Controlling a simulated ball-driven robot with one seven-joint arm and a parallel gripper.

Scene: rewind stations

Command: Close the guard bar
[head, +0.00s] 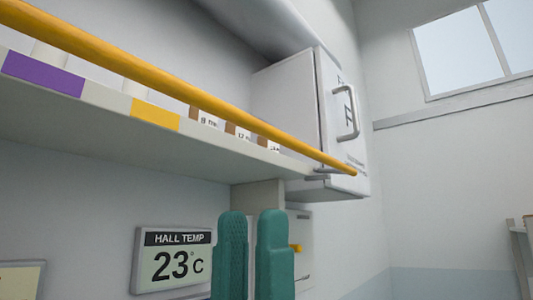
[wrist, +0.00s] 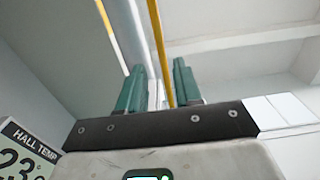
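The guard bar (head: 200,95) is a long yellow rod running along the front of a shelf, from the upper left down to its right end by a white cabinet in the head view. In the wrist view the guard bar (wrist: 160,50) shows in the gap between my fingers, apparently beyond them. My gripper (head: 254,215) has two green fingers pointing up, below the bar in the head view. It also shows in the wrist view (wrist: 158,70), open with a gap and nothing gripped. The bar's left end is out of view.
The pale shelf (head: 105,118) carries purple and yellow labels and small tagged items. A white cabinet (head: 340,120) with a handle stands at the shelf's right end. A wall display (head: 172,260) reads 23 C at lower left. The space right of the cabinet looks clear.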

